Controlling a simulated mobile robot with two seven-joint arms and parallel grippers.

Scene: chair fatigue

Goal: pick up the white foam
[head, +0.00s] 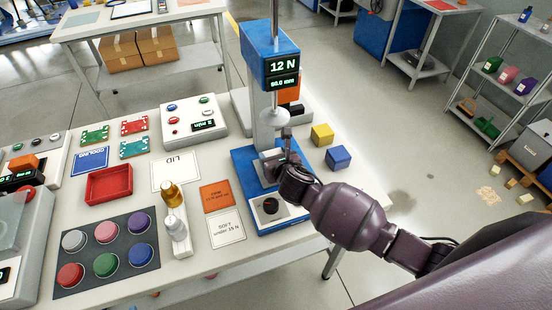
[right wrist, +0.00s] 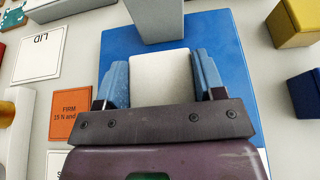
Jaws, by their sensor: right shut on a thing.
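The white foam (right wrist: 160,77) is a pale block between the two blue fingers of my right gripper (right wrist: 160,88) in the right wrist view. The right gripper is shut on it, one finger along each side. In the head view the right gripper (head: 277,158) is over the blue base (head: 247,182) of the tester, with the foam largely hidden by the gripper. Whether the foam touches the base is hard to tell. My left gripper is not in view.
The tester's column (right wrist: 158,18) stands just beyond the foam. Its round white press head (head: 275,116) hangs above, and its display reads 12 N. A yellow cube (head: 322,135) and a blue cube (head: 338,157) sit to the right. FIRM (head: 215,196) and SOFT (head: 226,228) cards lie left.

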